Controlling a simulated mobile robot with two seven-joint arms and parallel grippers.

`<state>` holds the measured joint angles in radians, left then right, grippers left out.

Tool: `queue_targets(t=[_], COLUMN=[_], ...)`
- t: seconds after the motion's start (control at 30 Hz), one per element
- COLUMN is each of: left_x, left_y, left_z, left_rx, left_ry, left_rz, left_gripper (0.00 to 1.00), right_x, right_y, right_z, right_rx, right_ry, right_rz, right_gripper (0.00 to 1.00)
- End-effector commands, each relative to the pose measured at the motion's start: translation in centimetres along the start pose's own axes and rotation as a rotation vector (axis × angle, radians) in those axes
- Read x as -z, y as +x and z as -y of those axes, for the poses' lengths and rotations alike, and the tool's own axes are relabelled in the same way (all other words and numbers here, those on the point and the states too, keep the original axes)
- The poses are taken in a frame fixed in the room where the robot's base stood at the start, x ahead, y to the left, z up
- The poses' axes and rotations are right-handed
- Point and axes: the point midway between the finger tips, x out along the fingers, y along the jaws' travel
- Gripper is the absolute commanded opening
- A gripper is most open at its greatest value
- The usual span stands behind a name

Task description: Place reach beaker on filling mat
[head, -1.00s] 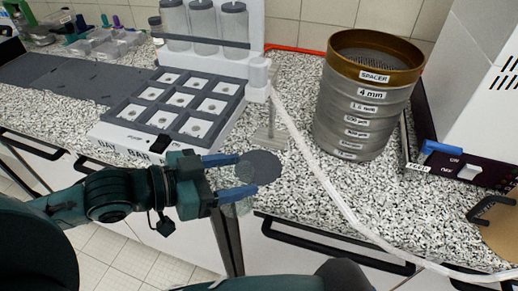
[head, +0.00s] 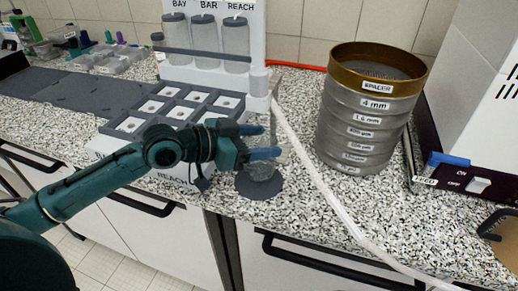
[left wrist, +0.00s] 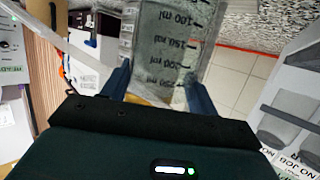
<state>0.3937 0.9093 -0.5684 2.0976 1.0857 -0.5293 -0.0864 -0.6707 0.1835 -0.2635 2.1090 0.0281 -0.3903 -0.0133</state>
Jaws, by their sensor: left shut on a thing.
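My left gripper (head: 263,143) is shut on the clear reach beaker (head: 260,163), with its blue fingers on either side. The beaker looks roughly upright over the round dark grey filling mat (head: 246,188). Its base overlaps the mat in the head view; I cannot tell whether it touches. In the left wrist view the beaker (left wrist: 168,45) sits between the fingers (left wrist: 160,85), its ml marks appearing inverted. My right gripper is not in view.
The sieve stack (head: 363,125) stands right of the mat, with a pale hose or cable (head: 318,185) between. A white rack with a grid tray (head: 165,115) and lidded jars (head: 205,40) is behind left. The counter's front edge is close to the mat.

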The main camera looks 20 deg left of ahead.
Motion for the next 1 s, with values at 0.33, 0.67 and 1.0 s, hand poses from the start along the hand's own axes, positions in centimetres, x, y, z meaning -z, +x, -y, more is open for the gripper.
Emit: queue_targets(t=[0.33,0.67,1.0], left_x=[-2.5,-2.9,-2.9], left_y=[0.8,0.8,0.8], left_z=[0.0,0.0,0.0], left_rx=[0.001,0.001,0.001], left_ry=[0.0,0.0,0.0], left_rz=[-0.001,0.0,0.0], left_gripper=[0.17,0.69,0.81], right_x=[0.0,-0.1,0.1], right_y=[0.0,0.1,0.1], right_z=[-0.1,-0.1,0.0], right_rx=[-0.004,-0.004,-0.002], right_ry=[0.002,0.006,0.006], right_rz=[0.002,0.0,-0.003], right_gripper=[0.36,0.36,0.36])
